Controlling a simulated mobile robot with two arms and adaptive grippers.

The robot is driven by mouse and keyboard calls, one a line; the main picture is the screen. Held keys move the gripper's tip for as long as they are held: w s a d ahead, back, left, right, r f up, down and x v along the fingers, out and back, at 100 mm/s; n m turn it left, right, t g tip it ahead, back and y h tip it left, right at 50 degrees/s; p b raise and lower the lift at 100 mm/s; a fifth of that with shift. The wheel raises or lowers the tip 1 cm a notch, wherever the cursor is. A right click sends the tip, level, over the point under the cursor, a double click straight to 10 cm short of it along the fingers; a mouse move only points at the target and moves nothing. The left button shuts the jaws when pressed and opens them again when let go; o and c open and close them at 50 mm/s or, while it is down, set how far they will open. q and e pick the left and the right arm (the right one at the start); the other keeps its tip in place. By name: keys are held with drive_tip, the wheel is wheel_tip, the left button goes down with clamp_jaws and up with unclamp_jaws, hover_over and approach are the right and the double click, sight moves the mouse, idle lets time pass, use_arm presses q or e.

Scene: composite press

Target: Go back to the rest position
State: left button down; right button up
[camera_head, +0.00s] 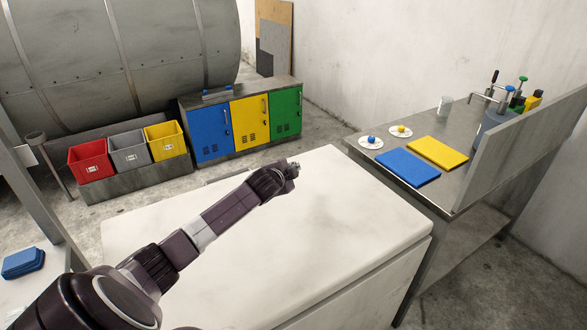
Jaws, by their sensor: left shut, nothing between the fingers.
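My left arm comes in from the lower left and reaches up and right over the white table. My left gripper (292,169) is at its end, small in the view, with its fingers shut and nothing held. It is above the far edge of the white table (330,230), whose visible top is bare. My right gripper and right arm are not in view.
A metal bench at the right holds a blue mat (407,167), a yellow mat (437,152) and two small plates with knobs. Red (90,161), grey (130,150) and yellow (165,140) bins stand left of a cabinet (250,123). Blue pads (23,262) lie far left.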

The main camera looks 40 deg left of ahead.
use_arm(q)
drive_tip(key=shift+s+r, duration=0.2)
drive_tip(key=shift+r, duration=0.1)
